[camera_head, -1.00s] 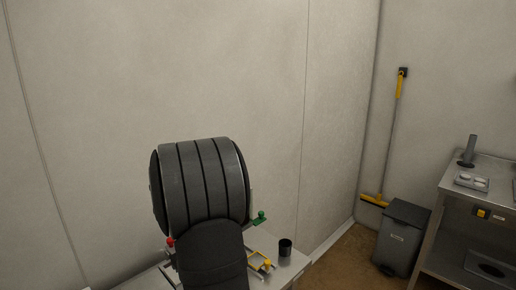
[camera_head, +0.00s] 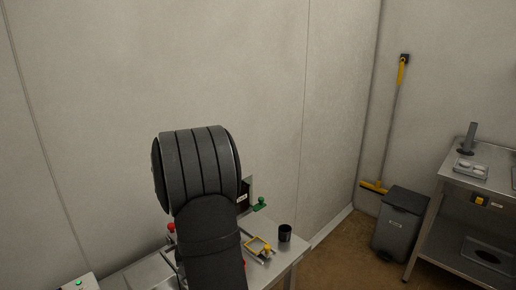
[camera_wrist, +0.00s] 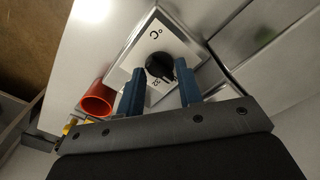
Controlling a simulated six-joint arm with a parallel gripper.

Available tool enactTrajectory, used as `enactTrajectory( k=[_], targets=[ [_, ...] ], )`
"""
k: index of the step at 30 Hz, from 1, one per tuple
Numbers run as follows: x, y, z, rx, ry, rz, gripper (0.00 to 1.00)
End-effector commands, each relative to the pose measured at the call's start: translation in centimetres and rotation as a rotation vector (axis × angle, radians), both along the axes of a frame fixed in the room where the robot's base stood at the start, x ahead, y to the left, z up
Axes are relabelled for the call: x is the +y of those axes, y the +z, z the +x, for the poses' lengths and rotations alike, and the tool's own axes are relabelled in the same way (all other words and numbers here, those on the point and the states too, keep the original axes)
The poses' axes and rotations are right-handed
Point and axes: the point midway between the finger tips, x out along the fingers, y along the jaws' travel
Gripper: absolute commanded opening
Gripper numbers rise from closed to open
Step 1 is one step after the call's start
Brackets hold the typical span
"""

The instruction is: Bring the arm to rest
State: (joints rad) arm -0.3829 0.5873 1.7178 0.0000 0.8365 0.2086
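My arm shows in the head view as a large dark ribbed joint (camera_head: 197,170) above the bench, with a dark link below it. It hides much of the bench behind it, and my gripper does not show there. In the wrist view my gripper (camera_wrist: 159,67) has two blue fingers standing apart. A black dial knob (camera_wrist: 159,66) on a pale plate marked "°C" shows between and beyond the fingertips. I see nothing held, and I cannot tell how far the knob is from the fingers.
A steel bench (camera_head: 284,254) carries a black cup (camera_head: 285,233) and a yellow frame (camera_head: 250,242). Red (camera_head: 171,227) and green (camera_head: 261,203) knobs flank my arm. A red open cylinder (camera_wrist: 97,103) is left of my fingers. A grey bin (camera_head: 401,224) and steel table (camera_head: 482,174) stand right.

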Motion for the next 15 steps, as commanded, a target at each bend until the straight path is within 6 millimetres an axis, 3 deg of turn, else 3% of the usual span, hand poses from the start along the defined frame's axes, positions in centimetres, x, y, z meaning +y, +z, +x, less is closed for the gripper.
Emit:
enactTrajectory(
  k=[3,15],
  targets=[
    [0.1,2.6,0.1,-0.006,0.0,0.002,0.33],
    [0.0,10.1,0.1,-0.004,0.002,0.002,0.33]
  ],
)
